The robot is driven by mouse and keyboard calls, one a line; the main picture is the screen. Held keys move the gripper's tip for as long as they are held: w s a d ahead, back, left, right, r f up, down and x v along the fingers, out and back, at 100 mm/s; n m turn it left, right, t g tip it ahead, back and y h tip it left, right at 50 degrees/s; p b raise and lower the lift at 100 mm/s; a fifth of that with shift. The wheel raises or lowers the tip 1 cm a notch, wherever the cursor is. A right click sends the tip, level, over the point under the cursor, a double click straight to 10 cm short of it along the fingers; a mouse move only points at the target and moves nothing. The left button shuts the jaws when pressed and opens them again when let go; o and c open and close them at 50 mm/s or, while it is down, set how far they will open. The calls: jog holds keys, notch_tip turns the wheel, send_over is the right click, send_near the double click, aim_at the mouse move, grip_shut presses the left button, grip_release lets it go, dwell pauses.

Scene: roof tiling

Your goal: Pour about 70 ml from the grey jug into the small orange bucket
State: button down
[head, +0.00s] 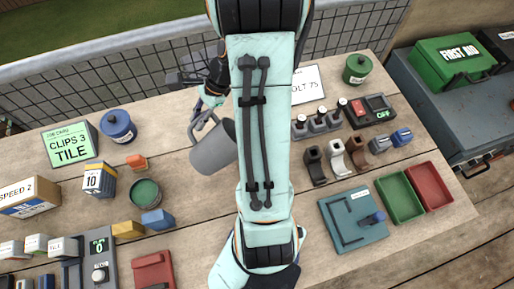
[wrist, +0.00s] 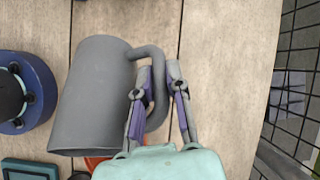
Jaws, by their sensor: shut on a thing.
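The grey jug (head: 214,152) is held above the left-middle of the table and looks tilted. My gripper (head: 200,112) is shut on its handle. In the wrist view the jug (wrist: 92,97) lies across the picture, its handle (wrist: 154,58) between the fingers of my gripper (wrist: 157,85). The jug's inside is hidden, and no liquid shows. The small orange bucket (head: 137,162) stands to the left of the jug in the head view, apart from it. In the wrist view an orange edge (wrist: 94,162) shows below the jug, mostly hidden.
A blue lidded canister (head: 118,126), a green round pot (head: 146,193) and a blue-and-white box marked 10 (head: 98,180) stand around the bucket. A wire fence (head: 115,82) runs behind the table. My arm hides the table's middle.

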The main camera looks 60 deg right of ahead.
jog(key=shift+a, duration=0.1)
dwell(0.7)
jog(key=shift+w+a+r+g+h+b, duration=0.2)
jog(key=shift+g+h+b, duration=0.2)
jog(key=shift+h+b, duration=0.15)
jog(key=shift+w+a+f+n+g+h+b, duration=0.25)
jog(key=shift+w+a+f+g+h+b, duration=0.3)
jog(key=shift+a+f+g+h+b, duration=0.6)
jog(key=shift+w+a+f+n+g+h+b, duration=0.2)
jog(key=shift+w+a+f+g+h+b, duration=0.5)
jog(key=shift+f+h, duration=0.9)
jog(key=shift+w+a+f+n+g+h+b, duration=0.35)
jog(key=shift+f+g+h+b, duration=0.6)
jog(key=shift+f, duration=0.75)
